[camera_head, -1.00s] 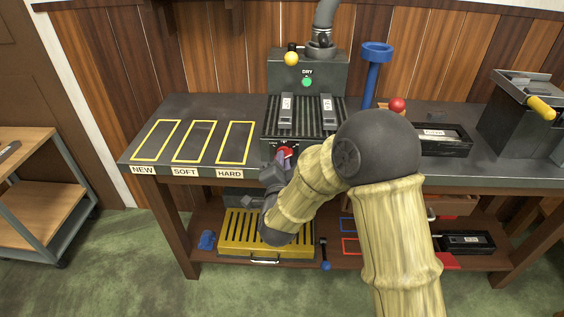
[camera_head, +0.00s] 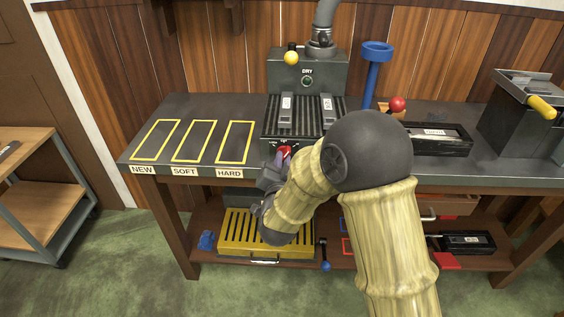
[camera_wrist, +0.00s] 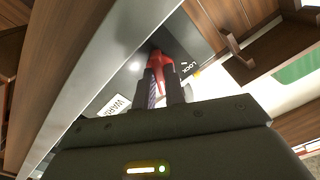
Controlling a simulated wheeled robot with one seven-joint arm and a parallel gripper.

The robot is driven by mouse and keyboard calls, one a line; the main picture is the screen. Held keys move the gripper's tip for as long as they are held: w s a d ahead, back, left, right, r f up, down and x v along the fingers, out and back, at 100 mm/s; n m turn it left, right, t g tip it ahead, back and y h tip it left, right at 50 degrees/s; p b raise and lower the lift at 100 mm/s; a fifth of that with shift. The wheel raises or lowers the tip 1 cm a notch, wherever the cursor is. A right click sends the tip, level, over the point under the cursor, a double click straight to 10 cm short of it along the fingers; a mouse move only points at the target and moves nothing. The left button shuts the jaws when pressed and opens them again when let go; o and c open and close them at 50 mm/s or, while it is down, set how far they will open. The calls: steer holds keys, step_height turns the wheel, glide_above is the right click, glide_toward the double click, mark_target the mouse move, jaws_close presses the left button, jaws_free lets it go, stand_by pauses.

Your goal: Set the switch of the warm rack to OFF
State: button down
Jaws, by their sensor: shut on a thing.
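The warm rack (camera_head: 306,117) is a dark ribbed bed on the bench with two labelled pieces lying on it. Its red switch (camera_head: 285,151) is on the front face, partly hidden by my gripper. My gripper (camera_head: 277,164) is at that front face. In the wrist view, my gripper's fingers (camera_wrist: 165,84) are shut on the red switch (camera_wrist: 168,42). A plate reading WARM and the word LOCK show beside it. The switch's exact pointer position is hard to read. The round lamp (camera_head: 307,81) under DRY is dark.
Yellow-outlined spaces (camera_head: 195,141) marked NEW, SOFT and HARD lie empty on the left bench. A yellow slotted box (camera_head: 240,234) is on the lower shelf. A blue stand (camera_head: 372,72) and a black tray (camera_head: 440,151) stand right of the rack.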

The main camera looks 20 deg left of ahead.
steer(key=n, duration=0.6)
steer(key=shift+f+p, duration=0.1)
steer(key=shift+p, duration=0.3)
steer(key=c, duration=1.5)
jaws_free()
steer(key=shift+o, duration=0.2)
steer(key=b+v, duration=1.1)
steer(key=v, duration=0.6)
steer(key=shift+s+b, duration=0.25)
steer(key=shift+b, duration=0.05)
steer(key=shift+w, duration=0.1)
